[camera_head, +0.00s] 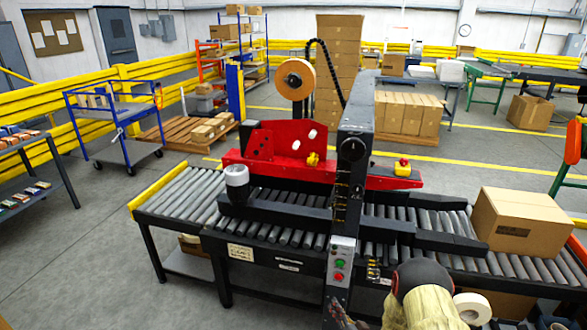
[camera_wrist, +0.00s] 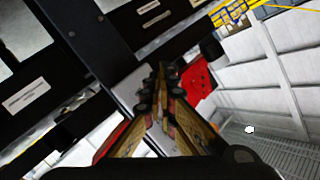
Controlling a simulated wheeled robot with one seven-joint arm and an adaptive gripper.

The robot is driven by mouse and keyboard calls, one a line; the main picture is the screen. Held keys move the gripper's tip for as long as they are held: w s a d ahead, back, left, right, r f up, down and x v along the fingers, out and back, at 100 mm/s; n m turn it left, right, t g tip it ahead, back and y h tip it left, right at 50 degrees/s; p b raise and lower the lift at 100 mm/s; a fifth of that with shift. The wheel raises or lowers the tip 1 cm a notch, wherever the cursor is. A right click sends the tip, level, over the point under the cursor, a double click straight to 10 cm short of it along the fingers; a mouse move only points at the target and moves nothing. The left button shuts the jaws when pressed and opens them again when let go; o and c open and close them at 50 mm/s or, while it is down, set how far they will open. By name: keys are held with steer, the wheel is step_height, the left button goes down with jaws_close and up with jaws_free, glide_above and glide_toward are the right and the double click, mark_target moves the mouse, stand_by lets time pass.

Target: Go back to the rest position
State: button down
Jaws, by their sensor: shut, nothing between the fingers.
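My gripper (camera_wrist: 158,82) shows in the wrist view with its two long fingers drawn together at the tips, shut and empty. In the head view, part of my arm (camera_head: 425,285) rises at the bottom, right of the control box; my fingers are hard to make out there. The taping machine (camera_head: 352,150) with its red plates stands over the roller conveyor. Its control box (camera_head: 340,268) has a green and a red button and is close to my arm. The wrist view is tilted and shows black frame members with white labels near the fingers.
A closed cardboard box (camera_head: 522,222) sits on the conveyor's right end. The left rollers (camera_head: 185,192) are bare. A tape roll (camera_head: 473,308) lies right of my arm. A blue cart (camera_head: 112,122) and a pallet (camera_head: 180,135) stand behind. Floor at the lower left is free.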

steer(key=s+d+f+g+h, duration=0.3)
steer(key=s+f+g, duration=0.25)
steer(key=f, duration=0.55)
steer(key=s+d+r+n+g+h, duration=0.2)
steer(key=s+d+r+g, duration=0.25)
steer(key=s, duration=0.45)
steer(key=s+a+r, duration=0.2)
steer(key=s+r, duration=0.5)
steer(key=r, duration=0.8)
steer(key=s+a+r, duration=0.3)
steer(key=s+r, duration=0.5)
steer(key=r, duration=0.8)
steer(key=s+a+r+n, duration=0.1)
steer(key=s+r, duration=0.7)
steer(key=r, duration=0.8)
steer(key=shift+a+p, duration=0.35)
steer(key=shift+a, duration=0.35)
steer(key=c, duration=2.5)
jaws_free()
steer(key=shift+r, duration=0.1)
